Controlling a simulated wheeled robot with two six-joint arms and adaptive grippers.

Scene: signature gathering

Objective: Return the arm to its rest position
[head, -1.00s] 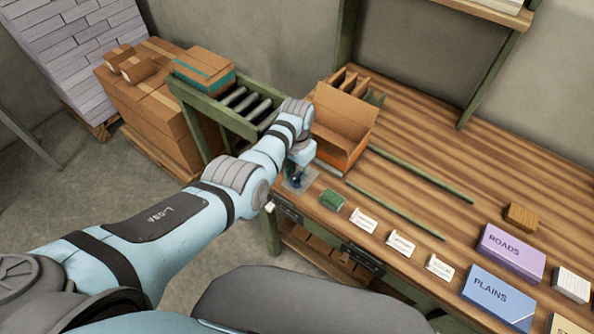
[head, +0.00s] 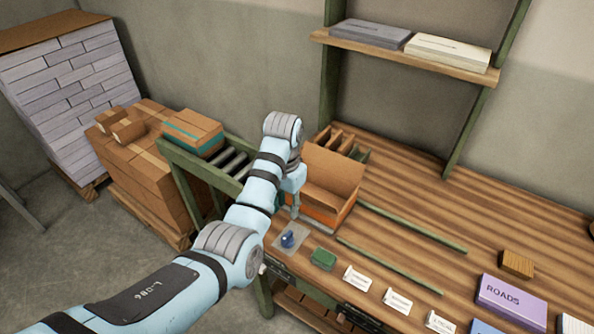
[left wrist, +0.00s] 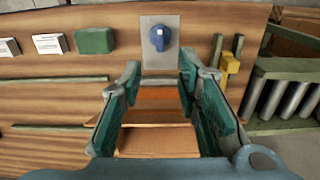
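My left arm reaches in from the lower left in the head view, its wrist raised above the near left part of the bench (head: 430,230). My left gripper (head: 295,208) hangs in front of the open cardboard box (head: 333,172), partly hidden by the wrist. In the left wrist view the gripper (left wrist: 159,78) is open, with nothing between its green-padded fingers. A blue knob (head: 289,240) on a grey plate stands clear of the fingertips; it also shows in the left wrist view (left wrist: 157,38). My right gripper is out of view.
A green block (head: 323,259) and white cards (head: 357,278) line the front edge. The roller conveyor (head: 236,163) and stacked cartons (head: 158,157) stand left. Green rails (head: 390,265) cross the bench. A purple ROADS box (head: 511,301) lies right. A shelf (head: 400,62) hangs above.

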